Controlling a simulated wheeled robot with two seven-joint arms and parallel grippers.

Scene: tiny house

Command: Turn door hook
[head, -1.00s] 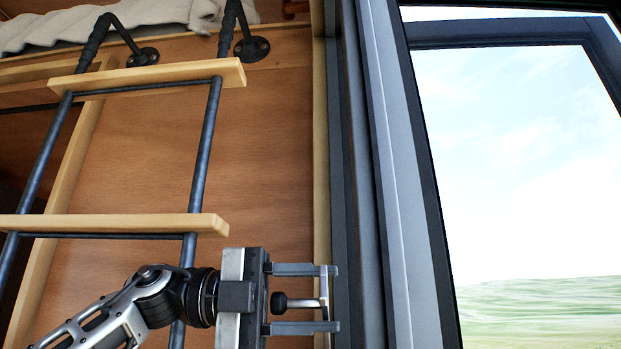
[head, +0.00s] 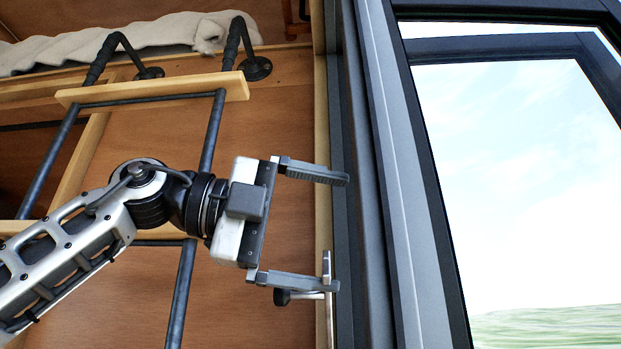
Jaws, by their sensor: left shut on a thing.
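The door hook (head: 328,264) is a slim silver upright piece with a short cross arm and a dark round knob, at the lower edge of the head view. It stands beside the dark door frame. My left gripper (head: 326,231) is in front of the wood panel, tilted, with its two fingers spread wide and an empty gap between them. The lower finger is at the hook, just above the knob, and covers part of it; I cannot tell if they touch. The upper finger is well above the hook. My right gripper is not in view.
A ladder (head: 160,92) with dark rails and wooden rungs stands behind my left arm. A white cloth (head: 130,40) lies on the ledge at the top. The dark door frame (head: 392,200) runs along the right of the gripper, with glass and grassland beyond.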

